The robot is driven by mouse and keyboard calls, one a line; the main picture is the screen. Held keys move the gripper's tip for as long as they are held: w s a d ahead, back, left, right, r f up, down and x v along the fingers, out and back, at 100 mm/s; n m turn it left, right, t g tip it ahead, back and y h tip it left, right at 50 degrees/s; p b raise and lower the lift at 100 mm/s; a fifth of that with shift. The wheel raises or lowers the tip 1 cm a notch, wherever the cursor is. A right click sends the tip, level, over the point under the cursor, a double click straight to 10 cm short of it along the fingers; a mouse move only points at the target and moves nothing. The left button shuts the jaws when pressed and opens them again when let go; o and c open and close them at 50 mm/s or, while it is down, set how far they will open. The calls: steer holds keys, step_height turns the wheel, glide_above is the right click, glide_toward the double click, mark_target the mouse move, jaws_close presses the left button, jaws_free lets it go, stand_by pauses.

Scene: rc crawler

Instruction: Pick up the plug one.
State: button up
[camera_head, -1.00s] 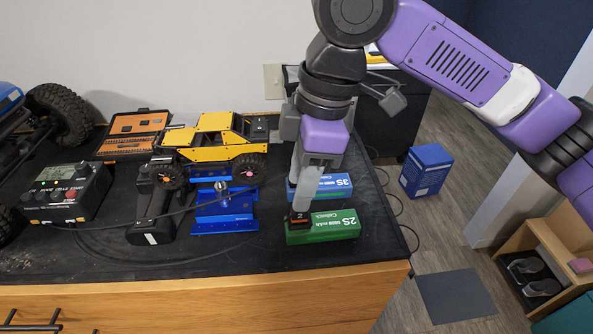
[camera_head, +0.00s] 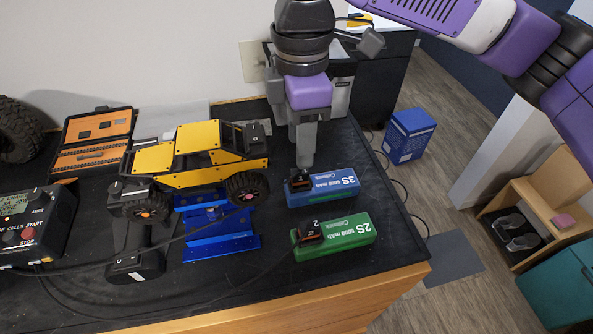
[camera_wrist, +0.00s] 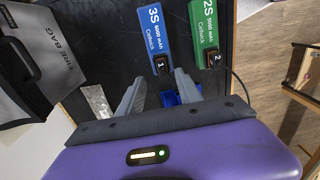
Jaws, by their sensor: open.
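Plug one, a small black plug marked 1 (camera_head: 300,181), sits at the left end of the blue 3S battery (camera_head: 331,186); it also shows in the wrist view (camera_wrist: 161,65). My gripper (camera_head: 305,160) points down just behind plug one in the head view, apart from it as far as I can tell. In the wrist view my gripper (camera_wrist: 158,82) is open and empty, its fingers spread either side of the line to plug one. A similar plug marked 2 (camera_head: 309,232) sits on the green 2S battery (camera_head: 346,234), in front of the blue one.
A yellow crawler (camera_head: 195,155) on a blue stand (camera_head: 218,238) is left of the batteries. A charger (camera_head: 35,225) and cables lie further left. A grey fire bag (camera_wrist: 30,65) shows in the wrist view. The table's right edge is close.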

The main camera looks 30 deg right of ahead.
mark_target(300, 179)
step_height(300, 179, down, 6)
steer(key=shift+s+a+r+p, duration=0.1)
steer(key=shift+s+p, duration=0.05)
steer(key=shift+p, duration=0.5)
jaws_close()
